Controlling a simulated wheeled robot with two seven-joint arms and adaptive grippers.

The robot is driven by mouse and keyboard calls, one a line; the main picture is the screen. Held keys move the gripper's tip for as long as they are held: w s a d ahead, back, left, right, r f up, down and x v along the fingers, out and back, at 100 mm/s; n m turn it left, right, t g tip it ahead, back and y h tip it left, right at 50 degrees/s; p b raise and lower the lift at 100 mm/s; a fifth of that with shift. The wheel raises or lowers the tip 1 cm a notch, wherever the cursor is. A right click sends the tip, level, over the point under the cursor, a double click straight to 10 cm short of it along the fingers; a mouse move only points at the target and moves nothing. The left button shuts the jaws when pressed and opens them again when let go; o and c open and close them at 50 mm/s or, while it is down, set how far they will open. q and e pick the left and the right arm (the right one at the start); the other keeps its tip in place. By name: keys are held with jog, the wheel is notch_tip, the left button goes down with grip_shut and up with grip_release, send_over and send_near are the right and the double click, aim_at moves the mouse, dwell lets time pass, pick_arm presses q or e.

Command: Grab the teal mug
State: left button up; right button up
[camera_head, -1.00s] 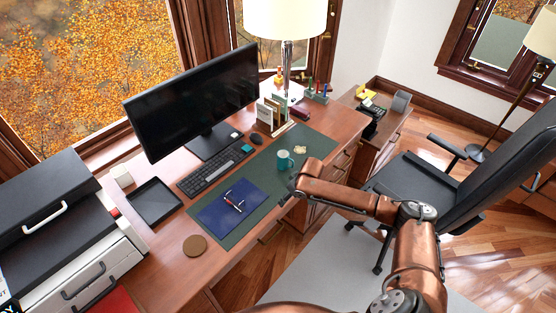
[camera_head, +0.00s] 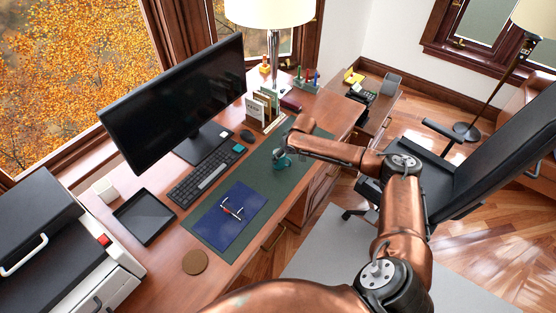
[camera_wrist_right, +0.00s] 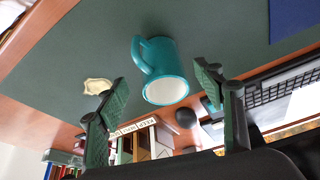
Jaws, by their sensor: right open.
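The teal mug (camera_wrist_right: 164,70) stands on the dark green desk mat (camera_wrist_right: 90,45). The right wrist view shows its white inside and its handle, which points to the left. In the head view the mug (camera_head: 282,162) is mostly covered by my right gripper (camera_head: 285,152), which is over it. In the right wrist view my right gripper (camera_wrist_right: 165,105) is open and empty. The mug lies between the lines of its two fingers, a little beyond the tips, and no contact shows. My left gripper is not in view.
A small cream item (camera_wrist_right: 98,86) lies on the mat near the mug. A keyboard (camera_head: 200,178), a mouse (camera_head: 247,135), a book holder (camera_head: 264,110) and a monitor (camera_head: 175,100) stand around it. A blue folder (camera_head: 231,213) lies on the mat.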

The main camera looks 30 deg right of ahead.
jog(key=x, duration=0.4)
jog(key=shift+w+a+f+b, duration=0.15)
jog(key=shift+f+b, duration=0.2)
jog(key=shift+b, duration=0.05)
jog(key=shift+w+f, duration=0.15)
jog(key=shift+f, duration=0.15)
jog(key=shift+w+a+f, duration=0.15)
jog(key=shift+a, duration=0.05)
jog(key=shift+w+a, duration=0.1)
jog(key=shift+a, duration=0.05)
jog(key=shift+c, duration=2.1)
jog(key=shift+d, duration=0.35)
jog(key=c, duration=0.3)
jog(key=shift+a, duration=0.1)
jog(key=c, duration=0.5)
jog(key=shift+a, duration=0.1)
jog(key=shift+c, duration=1.1)
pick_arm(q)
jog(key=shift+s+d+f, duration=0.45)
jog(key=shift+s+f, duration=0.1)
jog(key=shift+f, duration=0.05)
